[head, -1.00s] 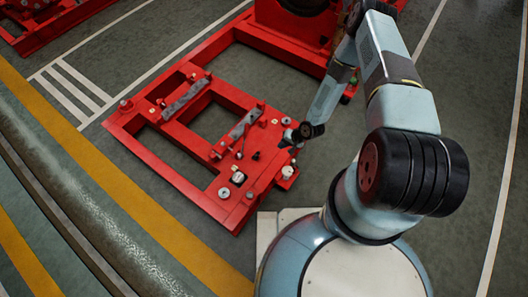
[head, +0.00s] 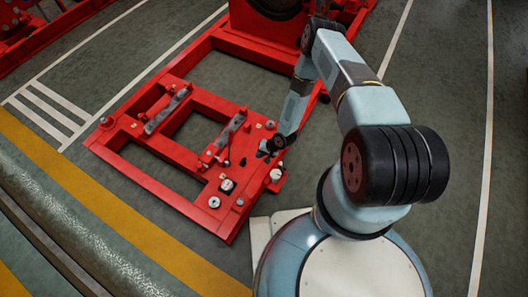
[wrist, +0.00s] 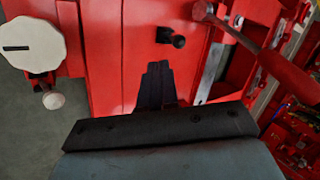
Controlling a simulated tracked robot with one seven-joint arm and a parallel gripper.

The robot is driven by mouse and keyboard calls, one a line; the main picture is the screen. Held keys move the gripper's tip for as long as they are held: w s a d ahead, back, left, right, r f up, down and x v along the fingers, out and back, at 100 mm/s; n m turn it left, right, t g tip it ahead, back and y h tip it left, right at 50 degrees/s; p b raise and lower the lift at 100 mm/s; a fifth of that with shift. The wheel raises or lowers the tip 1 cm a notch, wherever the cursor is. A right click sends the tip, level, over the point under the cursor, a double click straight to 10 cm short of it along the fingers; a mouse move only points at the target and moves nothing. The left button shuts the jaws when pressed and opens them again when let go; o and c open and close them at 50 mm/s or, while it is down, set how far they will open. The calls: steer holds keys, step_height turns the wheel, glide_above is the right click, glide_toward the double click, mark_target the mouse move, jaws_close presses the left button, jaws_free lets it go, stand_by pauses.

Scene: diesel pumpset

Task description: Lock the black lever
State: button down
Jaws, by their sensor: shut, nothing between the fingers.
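A short black lever with a round knob end (wrist: 172,37) sticks out of the red frame plate in the wrist view. In the head view it appears as a small dark peg (head: 243,161) on the red plate. My gripper (wrist: 157,68) is shut and empty, its dark fingers pointing at the plate. The fingertips are just below the black lever in the wrist picture and look apart from it. In the head view my gripper (head: 264,152) hangs low over the plate, to the right of the peg. The lever's base is hard to make out.
A white round knob (wrist: 33,43) stands left of the fingers in the wrist view. A red-handled lever (wrist: 262,52) crosses the upper right. The red frame (head: 130,167) carries grey bars and several small fittings. Green floor around it is open.

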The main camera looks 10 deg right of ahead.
steer(key=w+a+f, duration=0.1)
steer(key=a+f, duration=0.3)
steer(key=shift+w+a, duration=0.15)
steer(key=shift+a, duration=0.15)
steer(key=shift+a+r, duration=0.1)
